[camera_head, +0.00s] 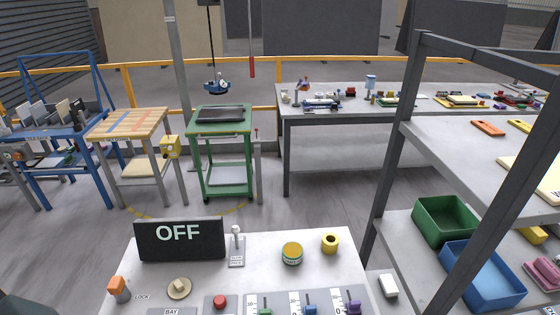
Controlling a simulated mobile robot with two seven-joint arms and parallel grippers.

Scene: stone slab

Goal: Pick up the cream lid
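A cream round piece with a raised knob on top (179,288) lies near the front left of the pale stone slab (265,275); it looks like the cream lid. Neither of my grippers shows in the head view.
A black OFF sign (180,239) and a small lever (236,245) stand behind the cream piece. A grey shelf rack (395,180) with green (445,220) and blue bins (482,275) stands at right.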

